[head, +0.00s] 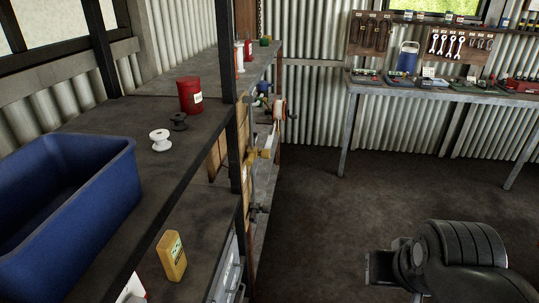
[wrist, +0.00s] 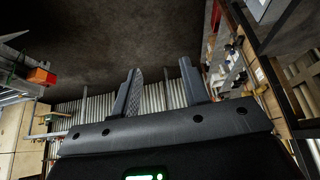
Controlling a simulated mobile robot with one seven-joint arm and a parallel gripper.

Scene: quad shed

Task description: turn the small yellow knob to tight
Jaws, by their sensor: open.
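A small yellow fitting (head: 265,154), which may be the yellow knob, sticks out from the wooden board on the side of the shelf unit in the head view. It is too small for me to tell its setting or any marks. My gripper (wrist: 160,84) shows in the wrist view with its two fingers apart and nothing between them. It is well away from the fitting and touches nothing. I cannot clearly make out the yellow fitting in the wrist view. My dark arm shows at the lower right of the head view.
The shelf unit holds a blue bin (head: 100,180), a red can (head: 190,95), a white spool (head: 160,140) and a yellow bottle (head: 172,256). A round red and white part (head: 280,109) juts out near the fitting. A workbench (head: 440,88) stands at the back. The floor between is clear.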

